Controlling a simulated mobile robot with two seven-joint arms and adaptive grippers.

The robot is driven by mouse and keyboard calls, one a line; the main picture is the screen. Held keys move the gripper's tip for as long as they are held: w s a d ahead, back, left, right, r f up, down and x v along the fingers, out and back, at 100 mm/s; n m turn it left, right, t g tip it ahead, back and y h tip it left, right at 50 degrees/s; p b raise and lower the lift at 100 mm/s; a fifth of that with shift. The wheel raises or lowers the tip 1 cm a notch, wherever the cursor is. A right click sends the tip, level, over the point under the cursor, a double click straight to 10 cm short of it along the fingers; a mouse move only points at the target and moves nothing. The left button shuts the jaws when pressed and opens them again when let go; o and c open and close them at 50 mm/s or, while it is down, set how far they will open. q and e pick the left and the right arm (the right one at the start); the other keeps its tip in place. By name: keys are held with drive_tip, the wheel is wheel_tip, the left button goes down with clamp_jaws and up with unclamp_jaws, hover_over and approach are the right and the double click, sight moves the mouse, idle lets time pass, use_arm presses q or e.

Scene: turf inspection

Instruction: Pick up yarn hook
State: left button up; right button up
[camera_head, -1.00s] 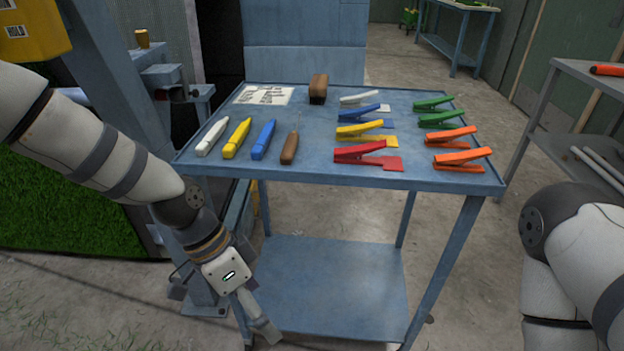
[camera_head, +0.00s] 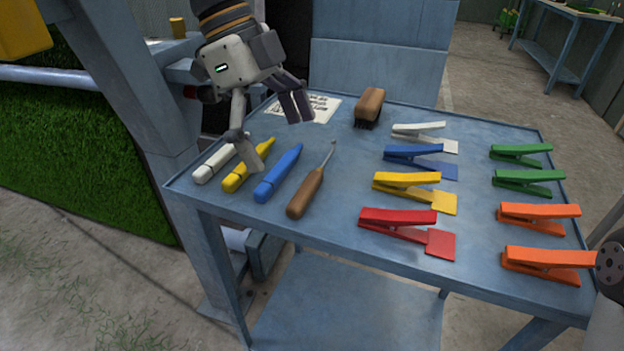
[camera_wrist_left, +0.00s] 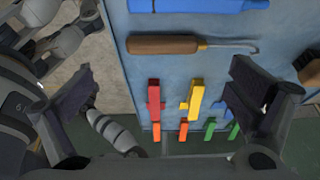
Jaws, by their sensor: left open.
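The yarn hook (camera_head: 306,192) has a brown wooden handle and a thin metal shaft with a small hooked tip. It lies on the blue cart top (camera_head: 345,236), to the right of the blue marker. In the left wrist view the yarn hook (camera_wrist_left: 166,44) lies across the upper middle, handle left and hooked tip right. My left gripper (camera_head: 275,138) is open and empty above the markers, to the left of the hook and apart from it. Its two fingers also show at either side of the left wrist view (camera_wrist_left: 168,92).
White (camera_head: 214,164), yellow (camera_head: 240,178) and blue (camera_head: 279,173) markers lie left of the hook. A brown brush (camera_head: 369,104) and a printed sheet (camera_head: 318,108) are behind. Several coloured clamps, including a red one (camera_head: 399,222), lie right. Bare tabletop separates hook and clamps.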

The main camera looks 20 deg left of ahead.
sight(307, 188)
use_arm(q)
drive_tip(key=x, duration=0.7)
drive_tip(key=shift+d+f, duration=0.3)
drive_tip(key=shift+f, duration=0.05)
drive_tip(key=c, duration=1.2)
